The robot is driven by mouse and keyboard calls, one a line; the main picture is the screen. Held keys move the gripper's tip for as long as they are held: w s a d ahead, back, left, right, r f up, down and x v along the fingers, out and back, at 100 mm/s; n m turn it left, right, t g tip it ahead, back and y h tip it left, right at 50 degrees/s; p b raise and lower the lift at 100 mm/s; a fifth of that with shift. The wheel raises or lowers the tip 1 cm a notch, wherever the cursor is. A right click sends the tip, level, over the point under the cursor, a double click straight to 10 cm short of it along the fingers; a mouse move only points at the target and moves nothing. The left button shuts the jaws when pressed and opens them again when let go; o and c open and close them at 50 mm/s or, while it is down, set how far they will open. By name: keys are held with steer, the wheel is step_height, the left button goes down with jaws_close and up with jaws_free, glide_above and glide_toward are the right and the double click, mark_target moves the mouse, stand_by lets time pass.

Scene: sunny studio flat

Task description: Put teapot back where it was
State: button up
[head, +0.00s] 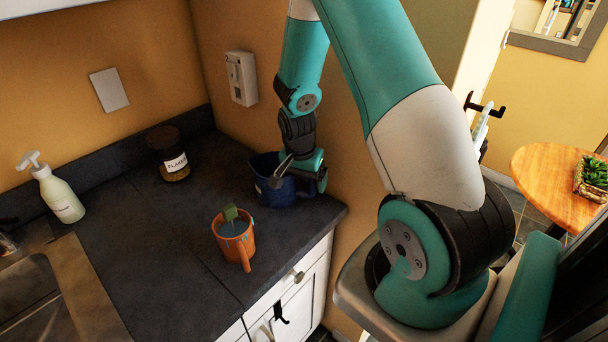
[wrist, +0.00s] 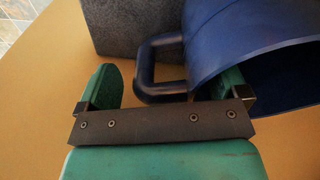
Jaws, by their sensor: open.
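My gripper (head: 297,178) is at the vessel's right side. In the wrist view my gripper (wrist: 168,88) is open, with the handle between its fingers. The right finger overlaps the vessel's rim; contact is unclear.
An orange mug (head: 234,243) with a green item in it stands left of the blue vessel, near the front edge. A dark-lidded jar (head: 170,155) and a soap bottle (head: 58,193) stand farther left. The counter (head: 150,240) is bare between them.

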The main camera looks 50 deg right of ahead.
step_height(320, 180, up, 12)
steer(key=a+b, duration=0.1)
steer(key=b, duration=0.2)
steer(key=s+a+r+n+y, duration=0.1)
steer(key=s+a+r+n, duration=0.15)
steer(key=a, duration=0.35)
steer(key=s+a+r+n+t+y, duration=0.1)
steer(key=a+r+n, duration=0.1)
steer(key=a+n, duration=0.3)
steer(key=s+a+r+n+y, duration=0.1)
steer(key=a+r+n, duration=0.15)
steer(key=a, duration=0.45)
steer(key=s+a+r+n+g+y, duration=0.1)
steer(key=s+a+r+n+y, duration=0.1)
steer(key=s+a+n, duration=0.8)
steer(key=s+r+n, duration=0.1)
steer(key=s, duration=0.1)
steer(key=shift+s, duration=0.4)
steer(key=shift+r, duration=0.1)
